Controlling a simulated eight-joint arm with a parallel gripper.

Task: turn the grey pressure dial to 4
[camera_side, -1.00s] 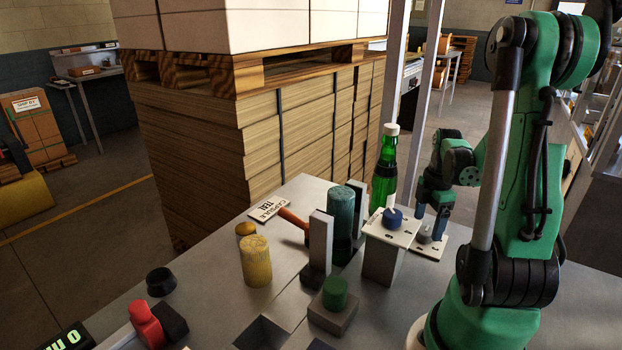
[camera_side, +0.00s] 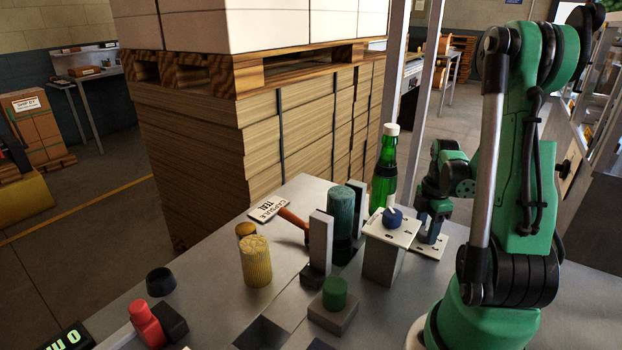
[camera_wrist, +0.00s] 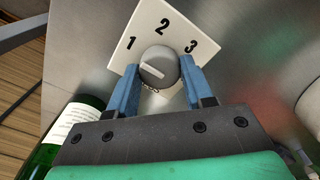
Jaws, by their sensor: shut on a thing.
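The grey pressure dial (camera_wrist: 158,64) sits on a white plate (camera_wrist: 150,20) marked 1, 2 and 3 in the wrist view. No 4 shows; the lower part of the plate is covered by my gripper. A short pale line on the dial's face lies nearly level, tilted slightly; I cannot tell which number it marks. My gripper (camera_wrist: 161,76) has its blue fingers shut on the dial, one on each side. In the side view my gripper (camera_side: 430,232) is down at a white plate (camera_side: 428,252) at the table's right, and the dial is mostly hidden.
A green bottle (camera_side: 384,175) stands close to the left of my gripper. A blue knob (camera_side: 392,217) on a raised white plate is also close. A teal cylinder (camera_side: 341,222), yellow cylinder (camera_side: 256,262) and green-topped block (camera_side: 334,293) stand farther left.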

